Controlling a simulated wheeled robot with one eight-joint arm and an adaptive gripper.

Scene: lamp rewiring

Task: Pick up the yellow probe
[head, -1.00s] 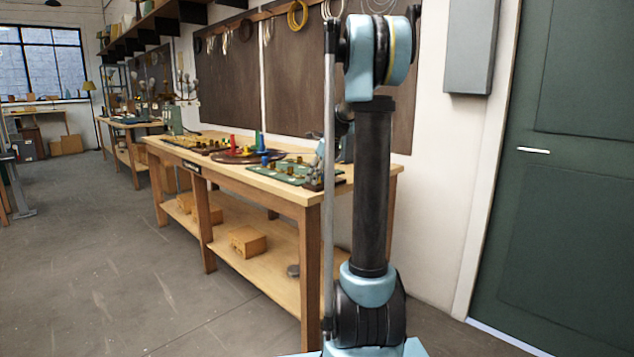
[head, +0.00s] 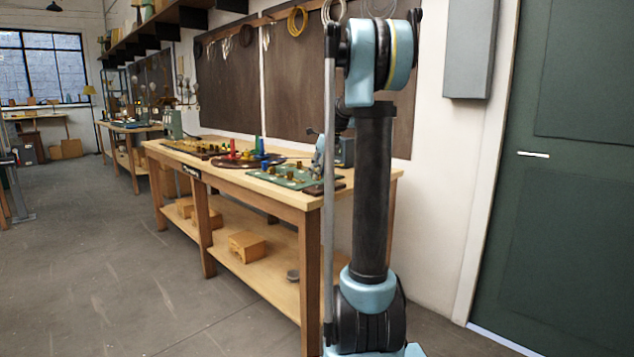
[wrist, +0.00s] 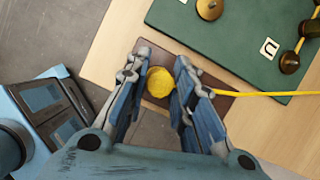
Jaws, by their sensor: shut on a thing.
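The yellow probe (wrist: 160,82) shows in the wrist view as a round yellow end with a thin yellow lead (wrist: 262,94) running off to the right. It is between the two fingers of my gripper (wrist: 161,66), over a small dark brown block (wrist: 215,101) at the table's edge. My gripper is shut on the probe. Whether the probe still touches the block I cannot tell. In the head view my arm's column hides much of this end of the table, and the probe cannot be made out there.
A green board (wrist: 205,42) with brass posts and a letter tile lies close to the block; it also shows in the head view (head: 267,177). The wooden table (head: 240,181) holds a dark round tray with coloured pieces farther left.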

